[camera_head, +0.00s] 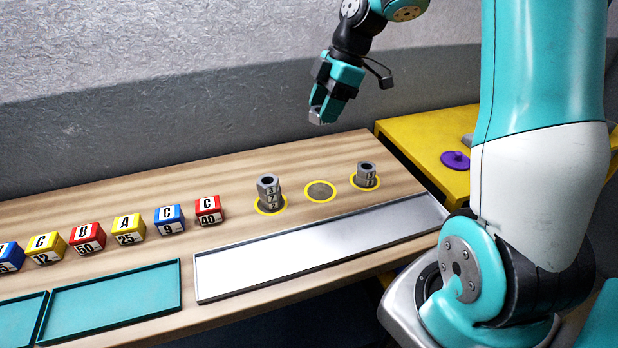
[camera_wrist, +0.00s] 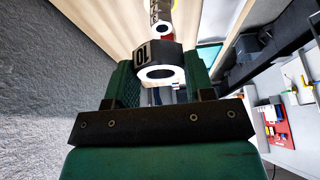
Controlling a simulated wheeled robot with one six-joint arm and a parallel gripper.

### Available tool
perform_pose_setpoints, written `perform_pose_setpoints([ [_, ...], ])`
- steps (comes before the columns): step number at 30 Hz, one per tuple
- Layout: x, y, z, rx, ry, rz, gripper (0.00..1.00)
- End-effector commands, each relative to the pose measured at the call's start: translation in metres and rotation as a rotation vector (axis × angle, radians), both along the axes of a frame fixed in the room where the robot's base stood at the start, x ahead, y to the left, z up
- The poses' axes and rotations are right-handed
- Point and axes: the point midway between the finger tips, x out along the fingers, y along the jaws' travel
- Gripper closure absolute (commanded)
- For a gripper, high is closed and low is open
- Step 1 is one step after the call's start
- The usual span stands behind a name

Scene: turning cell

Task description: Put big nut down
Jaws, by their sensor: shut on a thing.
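My gripper (camera_head: 322,110) is above the back of the wooden bench, pointing down, shut on a grey nut (camera_head: 315,117). In the wrist view the nut (camera_wrist: 160,62) sits between the green fingers of my gripper (camera_wrist: 160,82), with a round hole and a label that looks like 10. On the bench, a tall stack of nuts (camera_head: 268,192) stands in the left yellow ring. A shorter nut stack (camera_head: 366,176) stands in the right yellow ring. The middle yellow ring (camera_head: 320,191) is empty. The held nut is clear of the bench.
Lettered cubes, such as a red one (camera_head: 209,210), stand in a row to the left. A long silver tray (camera_head: 310,250) and a teal tray (camera_head: 117,295) lie empty in front. A yellow table (camera_head: 430,130) holds a purple knobbed disc (camera_head: 455,160). A grey wall stands behind.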

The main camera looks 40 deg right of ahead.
Motion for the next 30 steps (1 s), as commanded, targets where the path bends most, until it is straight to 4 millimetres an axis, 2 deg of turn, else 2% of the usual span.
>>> perform_pose_setpoints([
  [5, -0.002, -0.004, -0.027, 0.004, 0.007, -0.009, 0.81],
  [15, -0.004, -0.006, -0.121, 0.004, 0.008, -0.013, 0.81],
  [18, -0.003, -0.006, -0.142, 0.003, 0.006, -0.011, 0.81],
  [26, -0.002, -0.005, -0.169, 0.002, 0.003, -0.010, 0.81],
  [30, -0.002, -0.005, -0.190, 0.002, 0.003, -0.008, 0.81],
])
